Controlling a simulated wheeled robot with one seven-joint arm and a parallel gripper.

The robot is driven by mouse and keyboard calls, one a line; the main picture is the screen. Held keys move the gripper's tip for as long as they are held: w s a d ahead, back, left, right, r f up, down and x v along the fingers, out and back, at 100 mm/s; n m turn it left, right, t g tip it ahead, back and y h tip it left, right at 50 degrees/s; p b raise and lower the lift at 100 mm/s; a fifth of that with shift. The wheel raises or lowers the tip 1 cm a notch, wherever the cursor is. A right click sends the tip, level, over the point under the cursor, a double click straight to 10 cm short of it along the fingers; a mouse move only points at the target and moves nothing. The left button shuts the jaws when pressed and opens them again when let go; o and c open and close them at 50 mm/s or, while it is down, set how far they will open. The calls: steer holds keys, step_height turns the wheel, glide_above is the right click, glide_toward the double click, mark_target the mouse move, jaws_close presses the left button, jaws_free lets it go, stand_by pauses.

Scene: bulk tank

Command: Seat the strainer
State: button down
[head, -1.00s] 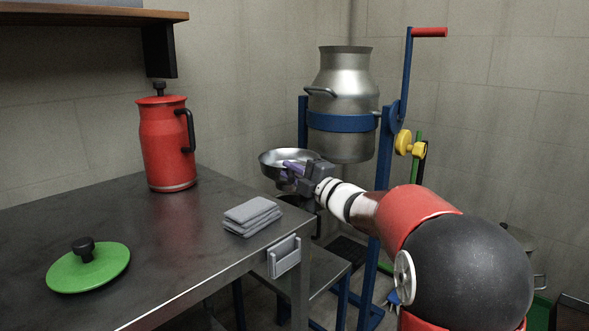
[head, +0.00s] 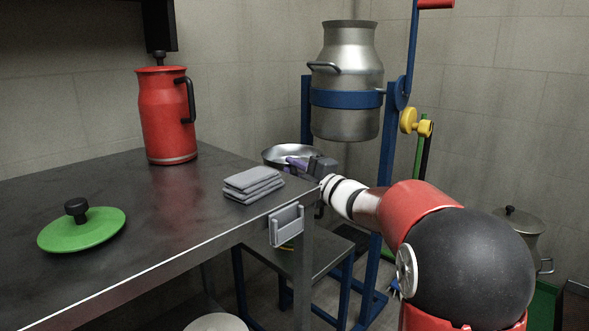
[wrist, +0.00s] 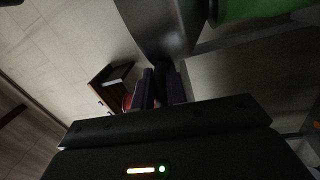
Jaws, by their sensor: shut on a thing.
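The strainer (head: 290,152) looks like a shallow shiny metal bowl with a purple handle (head: 297,162). My gripper (head: 312,165) is shut on that handle and holds the bowl just past the far right edge of the steel table. The bowl is left of and slightly below a metal milk can (head: 347,75), which hangs upright in a blue stand (head: 348,98). My gripper hides part of the bowl's right side and what lies under it. In the wrist view the fingers (wrist: 160,88) are close together, with a grey metal surface beyond them.
The steel table (head: 150,215) holds a red jug (head: 167,115), a folded grey cloth (head: 253,184) and a green lid (head: 82,230). A low metal bench (head: 320,258) stands below the strainer. A yellow knob (head: 410,121) sticks out from the stand. A lidded pot (head: 518,228) stands at right.

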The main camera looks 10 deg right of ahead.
steer(key=c, duration=1.3)
jaws_free()
steer(key=shift+c, duration=0.2)
steer(key=v, duration=0.8)
steer(key=shift+w+r, duration=0.1)
steer(key=shift+r, duration=0.05)
